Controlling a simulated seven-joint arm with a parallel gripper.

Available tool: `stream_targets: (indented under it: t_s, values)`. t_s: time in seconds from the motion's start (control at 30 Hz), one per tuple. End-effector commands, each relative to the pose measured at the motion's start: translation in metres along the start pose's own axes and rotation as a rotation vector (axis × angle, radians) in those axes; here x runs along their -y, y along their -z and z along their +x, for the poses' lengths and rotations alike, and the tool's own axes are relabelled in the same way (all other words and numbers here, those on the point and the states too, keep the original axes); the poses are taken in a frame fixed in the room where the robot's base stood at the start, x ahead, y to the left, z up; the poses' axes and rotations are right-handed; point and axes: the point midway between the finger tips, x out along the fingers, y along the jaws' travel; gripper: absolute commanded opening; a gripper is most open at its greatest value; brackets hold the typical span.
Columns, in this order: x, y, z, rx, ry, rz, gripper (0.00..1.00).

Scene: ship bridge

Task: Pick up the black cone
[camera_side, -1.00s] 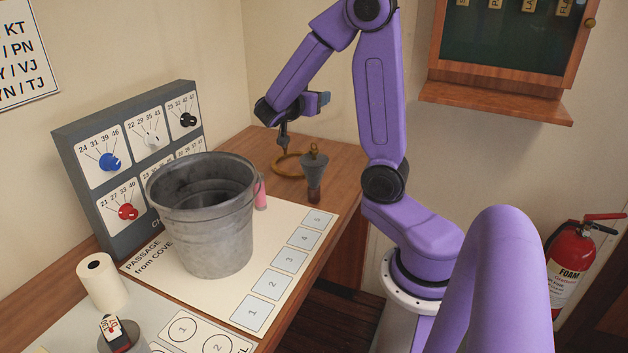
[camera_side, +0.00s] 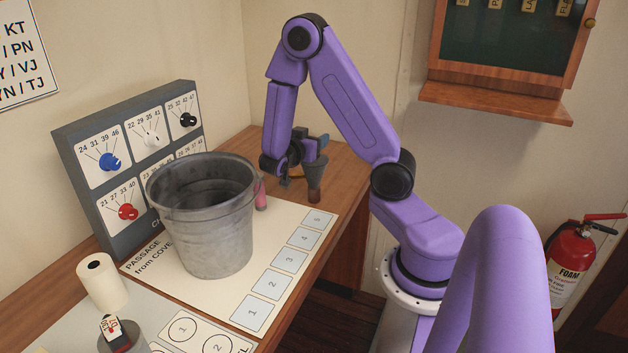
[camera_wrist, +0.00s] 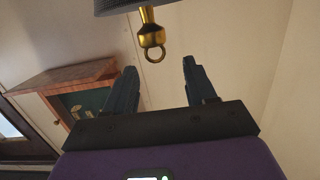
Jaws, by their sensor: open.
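In the wrist view, a dark body (camera_wrist: 118,6) at the top edge carries a brass fitting with an eyelet (camera_wrist: 153,42); most of this body is out of frame. My gripper (camera_side: 304,163) is beside the cone at about the height of its top, partly covering it in the side view. In the wrist view its two fingers are apart with nothing between them, and the eyelet shows beyond their tips.
A large metal bucket (camera_side: 226,245) stands left of my gripper, with a pink item (camera_side: 261,194) behind its rim. A grey dial panel (camera_side: 93,150) stands behind it. The numbered squares on the chart (camera_side: 290,261) are clear.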

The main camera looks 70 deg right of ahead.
Motion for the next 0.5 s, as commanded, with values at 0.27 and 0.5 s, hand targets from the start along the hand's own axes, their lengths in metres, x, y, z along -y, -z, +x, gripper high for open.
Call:
stream_targets:
  t_s: [0.27, 0.5]
  values:
    - [-0.001, -0.017, 0.003, 0.000, -0.001, -0.005, 0.56]
    - [-0.001, -0.041, 0.012, 0.000, -0.004, 0.000, 0.56]
